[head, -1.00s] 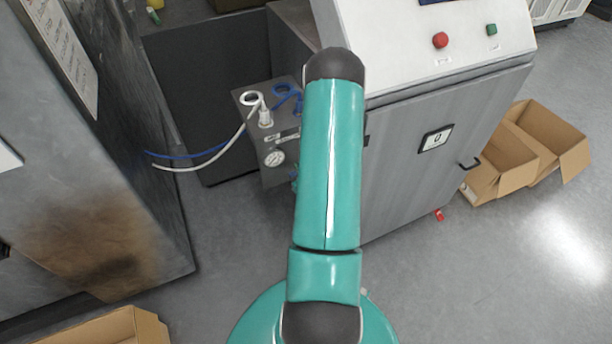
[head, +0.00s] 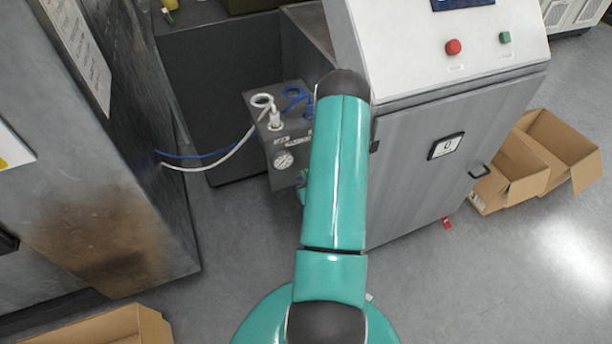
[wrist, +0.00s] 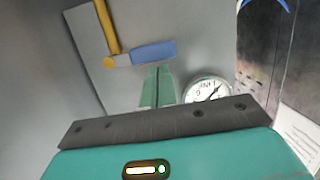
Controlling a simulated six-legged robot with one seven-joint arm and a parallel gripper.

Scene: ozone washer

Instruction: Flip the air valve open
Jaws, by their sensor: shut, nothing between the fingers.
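The air valve shows in the wrist view as a blue lever (wrist: 153,52) joined to a yellow-brass fitting and a yellow tube (wrist: 106,25). My gripper (wrist: 158,68) is the pair of green fingers in the middle of the wrist view. They are shut together and empty, with their tips just below the blue lever; I cannot tell whether they touch it. A round pressure gauge (wrist: 208,90) is right of the fingers. In the head view the gauge (head: 284,160) is on the front of a small grey box (head: 281,143). My arm hides the valve there.
White (head: 232,153) and blue (head: 205,156) hoses run left from the box top. A grey cabinet (head: 425,170) with red (head: 453,47) and green (head: 505,38) buttons stands to the right. A metal machine (head: 110,170) stands left. Cardboard boxes (head: 530,160) lie far right. Floor between is clear.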

